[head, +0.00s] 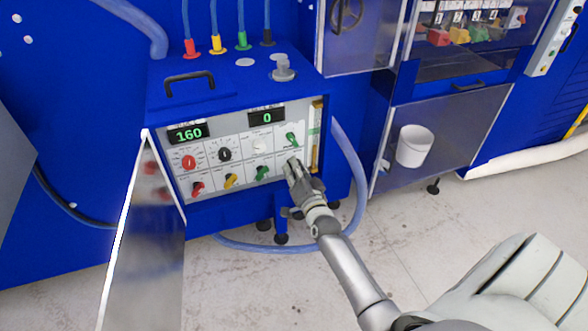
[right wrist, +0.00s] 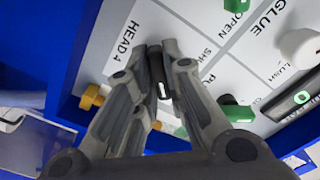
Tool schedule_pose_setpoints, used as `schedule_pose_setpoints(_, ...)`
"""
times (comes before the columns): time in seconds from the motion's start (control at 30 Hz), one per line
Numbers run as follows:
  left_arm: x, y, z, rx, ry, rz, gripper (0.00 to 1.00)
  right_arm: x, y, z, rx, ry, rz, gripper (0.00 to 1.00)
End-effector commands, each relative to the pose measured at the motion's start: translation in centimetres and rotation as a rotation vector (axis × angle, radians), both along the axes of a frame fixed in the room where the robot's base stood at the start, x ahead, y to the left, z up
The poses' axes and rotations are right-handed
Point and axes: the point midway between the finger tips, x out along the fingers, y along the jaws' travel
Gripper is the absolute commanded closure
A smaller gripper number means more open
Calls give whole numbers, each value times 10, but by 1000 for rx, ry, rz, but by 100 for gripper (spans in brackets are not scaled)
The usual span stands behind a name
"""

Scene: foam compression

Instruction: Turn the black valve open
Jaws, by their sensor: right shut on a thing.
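The control panel (head: 215,163) is on the front of a blue machine. The black valve (right wrist: 157,70) is a small dark handle by the "HEAD 4" label in the right wrist view. In the head view my right gripper (head: 294,170) covers it at the lower right of the panel. My right gripper (right wrist: 164,62) is shut on the black valve, with a fingertip on each side of it. The bottom row also has a red valve (head: 197,188), a yellow valve (head: 231,181) and a green valve (head: 262,173). My left gripper is not in view.
Another green valve (head: 292,139) sits just above my right gripper. A red knob (head: 189,162) and a black knob (head: 224,154) are farther left. An open metal door (head: 146,235) stands at the panel's left. A blue hose (head: 357,185) loops past the right side.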

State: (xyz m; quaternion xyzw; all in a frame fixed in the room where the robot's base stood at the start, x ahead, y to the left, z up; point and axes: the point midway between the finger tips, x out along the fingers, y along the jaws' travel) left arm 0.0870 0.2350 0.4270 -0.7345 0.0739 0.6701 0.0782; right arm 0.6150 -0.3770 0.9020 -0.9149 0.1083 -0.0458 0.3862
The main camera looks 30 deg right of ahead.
Motion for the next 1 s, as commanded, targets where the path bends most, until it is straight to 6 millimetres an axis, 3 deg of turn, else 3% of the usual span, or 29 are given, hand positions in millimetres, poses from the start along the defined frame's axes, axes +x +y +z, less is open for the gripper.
schedule_pose_setpoints(0.17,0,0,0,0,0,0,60,0,0,-1,5,0,0,100)
schedule_pose_setpoints(0.2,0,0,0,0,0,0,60,0,0,-1,5,0,0,85)
schedule_pose_setpoints(0.33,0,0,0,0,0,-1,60,0,0,-1,4,0,0,68)
schedule_pose_setpoints(0.73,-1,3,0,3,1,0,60,-5,1,-1,2,1,0,67)
schedule_pose_setpoints(1.0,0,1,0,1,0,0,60,-48,11,-2,3,3,-1,67)
